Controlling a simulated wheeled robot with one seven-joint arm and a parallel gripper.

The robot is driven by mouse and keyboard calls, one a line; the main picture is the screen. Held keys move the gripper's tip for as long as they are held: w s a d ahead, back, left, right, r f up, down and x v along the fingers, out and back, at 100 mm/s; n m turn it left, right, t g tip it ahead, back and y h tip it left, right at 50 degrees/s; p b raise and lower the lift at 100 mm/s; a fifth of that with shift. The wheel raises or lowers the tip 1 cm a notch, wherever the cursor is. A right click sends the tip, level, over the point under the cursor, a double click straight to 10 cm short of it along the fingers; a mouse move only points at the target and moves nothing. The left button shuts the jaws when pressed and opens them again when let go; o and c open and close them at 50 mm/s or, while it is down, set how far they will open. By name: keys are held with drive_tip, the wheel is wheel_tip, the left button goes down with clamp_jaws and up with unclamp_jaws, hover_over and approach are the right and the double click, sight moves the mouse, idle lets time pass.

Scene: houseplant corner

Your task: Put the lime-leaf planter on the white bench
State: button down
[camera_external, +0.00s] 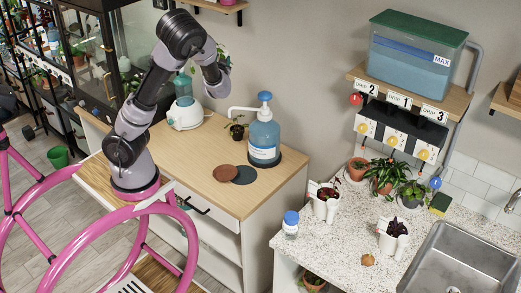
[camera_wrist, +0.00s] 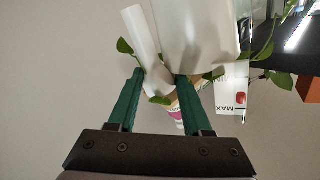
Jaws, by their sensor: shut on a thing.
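The lime-leaf planter (camera_wrist: 203,35) is white with green leaves around it in the wrist view. My gripper (camera_wrist: 160,76) is shut on it, with its green fingers either side of a pale upright part that looks like a handle. In the external view, leaves (camera_external: 223,52) show beside my wrist, high above the wooden-topped cabinet; my arm hides the pot and fingers there. The white speckled bench (camera_external: 345,252) is at the lower right, well away from the held planter.
Two white planters (camera_external: 325,210) with dark red foliage, a blue-capped jar (camera_external: 290,224), several small plants and a sink (camera_external: 462,262) occupy the bench. Clear patches lie between them. A blue pump bottle (camera_external: 264,140) stands on the wooden top (camera_external: 205,165). A tank shelf (camera_external: 410,85) overhangs the bench's back.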

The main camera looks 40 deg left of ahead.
drive_tip(key=shift+n+g+y, duration=0.7)
drive_tip(key=shift+y, duration=0.2)
drive_tip(key=s+a, duration=0.1)
drive_tip(key=a, duration=0.1)
drive_tip(key=s+a, duration=0.1)
drive_tip(key=a, duration=0.1)
drive_tip(key=s+a, duration=0.2)
drive_tip(key=shift+a+f, duration=0.1)
drive_tip(key=shift+a, duration=0.15)
wheel_tip(320, 180, down, 40)
drive_tip(key=shift+d, duration=0.1)
drive_tip(key=shift+c, duration=1.6)
unclamp_jaws()
